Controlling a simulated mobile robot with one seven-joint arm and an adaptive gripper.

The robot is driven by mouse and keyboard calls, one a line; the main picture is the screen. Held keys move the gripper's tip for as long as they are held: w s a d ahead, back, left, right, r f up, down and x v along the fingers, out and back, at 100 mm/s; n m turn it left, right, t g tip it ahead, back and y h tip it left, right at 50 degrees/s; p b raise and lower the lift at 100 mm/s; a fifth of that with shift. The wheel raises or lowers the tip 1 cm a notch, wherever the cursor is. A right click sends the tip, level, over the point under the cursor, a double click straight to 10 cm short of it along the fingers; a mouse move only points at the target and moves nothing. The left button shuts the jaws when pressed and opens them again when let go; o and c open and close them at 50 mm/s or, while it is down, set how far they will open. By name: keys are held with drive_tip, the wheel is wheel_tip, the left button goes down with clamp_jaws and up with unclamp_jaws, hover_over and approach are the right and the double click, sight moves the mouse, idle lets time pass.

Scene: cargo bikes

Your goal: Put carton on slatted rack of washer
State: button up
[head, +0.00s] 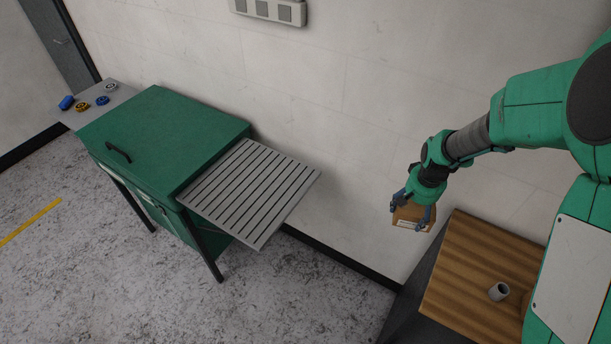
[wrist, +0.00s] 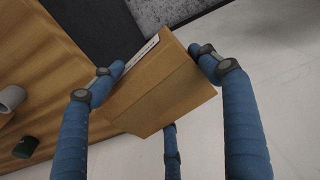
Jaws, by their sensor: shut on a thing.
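A brown carton (head: 411,216) with a white label is held in my gripper (head: 412,208) in the head view. The wrist view shows the carton (wrist: 160,90) between the blue fingers of my gripper (wrist: 158,70), which press on its two sides. The carton hangs in the air, near the left edge of a wooden table. The green washer (head: 165,135) stands at the left against the wall. Its grey slatted rack (head: 250,190) juts from its right side and is empty. My gripper is to the right of the rack, with a gap between.
The wooden table (head: 480,260) bears a grey cylinder (head: 498,291); a dark green object (wrist: 25,147) also shows in the wrist view. Small blue and yellow parts lie on a grey shelf (head: 120,97) left of the washer. Open floor lies in front.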

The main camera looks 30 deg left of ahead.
drive_tip(key=s+a+n+p, duration=0.3)
drive_tip(key=a+n, duration=0.3)
drive_tip(key=a, duration=0.9)
drive_tip(key=s+a+f+n+p, duration=0.1)
drive_tip(key=s+a+n+p, duration=0.1)
drive_tip(key=s+a+n, duration=0.2)
drive_tip(key=s+a+f+n+g+p, duration=0.1)
drive_tip(key=s+a+n+p, duration=0.2)
drive_tip(key=s+a, duration=0.8)
drive_tip(key=s+a+n+p, duration=0.3)
drive_tip(key=s+a+n, duration=0.3)
drive_tip(key=a, duration=1)
drive_tip(key=shift+s+a+f+g+y, duration=0.3)
drive_tip(key=shift+s+f+g, duration=0.1)
drive_tip(key=shift+s, duration=0.25)
drive_tip(key=shift+w+a+f+p, duration=0.35)
drive_tip(key=shift+w+a, duration=0.95)
drive_tip(key=shift+a, duration=1)
drive_tip(key=shift+w+a+f+p, duration=0.15)
drive_tip(key=shift+w+a+p, duration=0.3)
drive_tip(key=shift+w+a, duration=1.4)
drive_tip(key=shift+w+a+f+p, duration=0.35)
drive_tip(key=shift+w+a, duration=0.45)
drive_tip(key=shift+a, duration=2)
drive_tip(key=shift+r, duration=0.1)
drive_tip(key=shift+f+p, duration=0.5)
drive_tip(key=shift+f, duration=1.25)
